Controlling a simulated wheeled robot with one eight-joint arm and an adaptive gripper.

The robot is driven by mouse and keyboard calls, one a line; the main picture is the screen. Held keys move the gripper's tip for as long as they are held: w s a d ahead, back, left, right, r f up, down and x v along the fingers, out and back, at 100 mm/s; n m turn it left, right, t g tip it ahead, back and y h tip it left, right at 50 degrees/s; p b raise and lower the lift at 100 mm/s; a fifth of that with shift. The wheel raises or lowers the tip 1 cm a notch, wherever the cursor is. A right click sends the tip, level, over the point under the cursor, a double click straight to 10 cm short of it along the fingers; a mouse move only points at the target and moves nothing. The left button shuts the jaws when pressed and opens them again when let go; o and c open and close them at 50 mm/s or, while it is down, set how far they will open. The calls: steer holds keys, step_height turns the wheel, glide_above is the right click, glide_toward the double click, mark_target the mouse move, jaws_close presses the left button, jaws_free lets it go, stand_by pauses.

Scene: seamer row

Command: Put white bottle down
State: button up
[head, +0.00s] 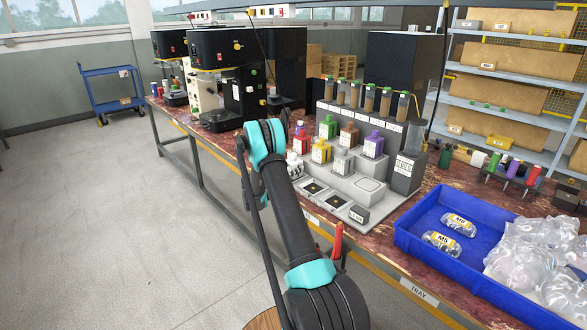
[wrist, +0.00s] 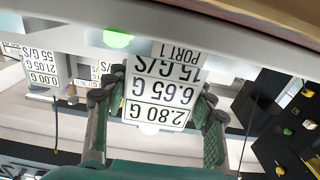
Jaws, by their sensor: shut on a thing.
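In the wrist view my gripper (wrist: 155,125) has its two green-grey fingers on either side of a white bottle (wrist: 149,129), closed on it. The bottle is mostly hidden behind a white label reading 2.80 G, 6.65 G, 15 G/S and PORT 1, which appears upside down. In the head view a small white shape (head: 294,160) shows just right of my arm, beside the bottle stand (head: 369,185); I cannot tell whether it is the held bottle. My arm hides most of the gripper there.
Red (head: 301,144), yellow (head: 321,152), green (head: 328,127), brown (head: 349,137), pale (head: 342,161) and purple (head: 374,146) bottles stand close together on the stepped stand. Two dark square pads lie in front. A blue tray (head: 405,243) with clear bags is at right.

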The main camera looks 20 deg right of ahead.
steer(key=shift+f, duration=0.1)
steer(key=o, duration=1.3)
